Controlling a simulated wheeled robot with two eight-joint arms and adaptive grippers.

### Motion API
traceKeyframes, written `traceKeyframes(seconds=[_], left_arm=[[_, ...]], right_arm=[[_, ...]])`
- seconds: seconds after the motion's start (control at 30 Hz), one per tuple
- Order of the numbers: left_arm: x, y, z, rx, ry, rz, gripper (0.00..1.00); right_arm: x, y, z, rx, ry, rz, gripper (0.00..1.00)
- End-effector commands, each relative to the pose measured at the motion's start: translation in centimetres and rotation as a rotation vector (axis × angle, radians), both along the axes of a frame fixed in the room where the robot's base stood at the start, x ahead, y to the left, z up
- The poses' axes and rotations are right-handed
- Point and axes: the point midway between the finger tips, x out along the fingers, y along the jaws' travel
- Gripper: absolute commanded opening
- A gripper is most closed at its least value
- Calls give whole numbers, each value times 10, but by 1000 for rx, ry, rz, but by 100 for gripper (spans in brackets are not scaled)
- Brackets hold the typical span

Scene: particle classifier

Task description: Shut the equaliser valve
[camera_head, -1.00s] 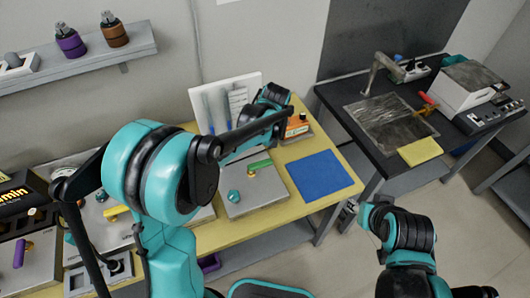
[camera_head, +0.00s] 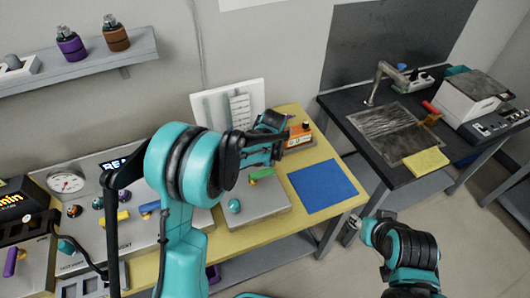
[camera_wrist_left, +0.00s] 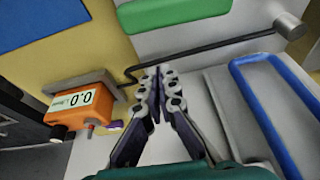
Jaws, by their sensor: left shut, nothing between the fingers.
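A green lever (camera_head: 262,173) and a teal knob (camera_head: 234,205) sit on a grey box (camera_head: 265,207) on the yellow bench; no label shows which is the equaliser valve. In the left wrist view, a green bar (camera_wrist_left: 172,12) lies at the top edge, across the grey box. My left gripper (camera_head: 284,140) is above the bench, behind the green lever, partly hidden by its own arm. In the left wrist view its fingertips (camera_wrist_left: 157,75) meet, empty and apart from the green bar. My right gripper (camera_head: 352,224) hangs off the bench's right front; its fingers are too small to read.
An orange meter (camera_head: 299,134) reads 0.0 in the left wrist view (camera_wrist_left: 73,105). A black hose (camera_wrist_left: 205,47) runs just beyond the fingertips. A white board (camera_head: 228,100) with a blue tube (camera_wrist_left: 270,100) stands close. A blue mat (camera_head: 322,186) lies clear on the right.

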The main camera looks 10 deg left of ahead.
Motion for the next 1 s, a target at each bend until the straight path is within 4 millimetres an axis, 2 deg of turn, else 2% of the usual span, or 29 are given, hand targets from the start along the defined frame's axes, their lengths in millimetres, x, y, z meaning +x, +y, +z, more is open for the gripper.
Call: traceKeyframes(seconds=[0.1, 0.3, 1.0], left_arm=[[-16, -11, -2, 0, 0, -4, 0], [-31, -20, -1, 0, 1, -2, 0], [-36, -24, 0, 0, 0, -49, 0]], right_arm=[[0, 0, -6, 0, 0, 0, 40], [0, 0, -10, 0, 0, 0, 40], [0, 0, -10, 0, 0, 0, 40]])
